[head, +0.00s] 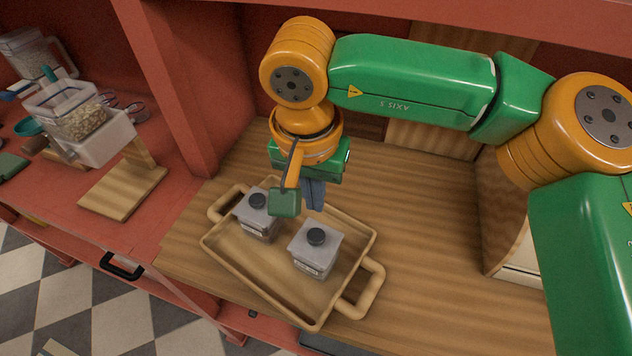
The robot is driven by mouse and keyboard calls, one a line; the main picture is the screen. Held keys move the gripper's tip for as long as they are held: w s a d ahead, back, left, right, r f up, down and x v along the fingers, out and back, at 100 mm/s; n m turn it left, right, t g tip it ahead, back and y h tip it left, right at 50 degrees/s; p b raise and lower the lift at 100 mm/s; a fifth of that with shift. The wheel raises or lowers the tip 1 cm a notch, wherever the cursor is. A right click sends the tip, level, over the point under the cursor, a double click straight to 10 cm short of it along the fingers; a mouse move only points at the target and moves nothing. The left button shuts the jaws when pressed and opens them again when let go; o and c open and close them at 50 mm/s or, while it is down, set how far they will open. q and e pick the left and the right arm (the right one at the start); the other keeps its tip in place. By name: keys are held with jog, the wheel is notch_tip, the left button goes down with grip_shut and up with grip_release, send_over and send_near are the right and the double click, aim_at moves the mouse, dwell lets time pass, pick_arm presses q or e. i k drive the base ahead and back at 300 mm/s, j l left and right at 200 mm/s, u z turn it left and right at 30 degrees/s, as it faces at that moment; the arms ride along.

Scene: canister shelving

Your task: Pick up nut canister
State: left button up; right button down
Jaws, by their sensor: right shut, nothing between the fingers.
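Two grey canisters with round black lids stand upright in a wooden tray (222,254). The left canister (254,223) is close to my right gripper, and the right canister (315,254) stands nearer the front. I cannot tell which one holds nuts, as the contents and labels are too small to read. My right gripper (312,207) points down over the back part of the tray. It is shut and empty, beside and behind the canisters. The green part of my gripper hides some of the left canister's right side. My left gripper is not in view.
A wooden cabinet (508,225) stands at the right. The wooden counter (430,240) right of the tray is clear.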

aim_at(267, 236)
jog(key=k+j, duration=0.25)
jog(key=k, duration=0.25)
jog(key=k+j, duration=0.2)
jog(key=k, duration=0.25)
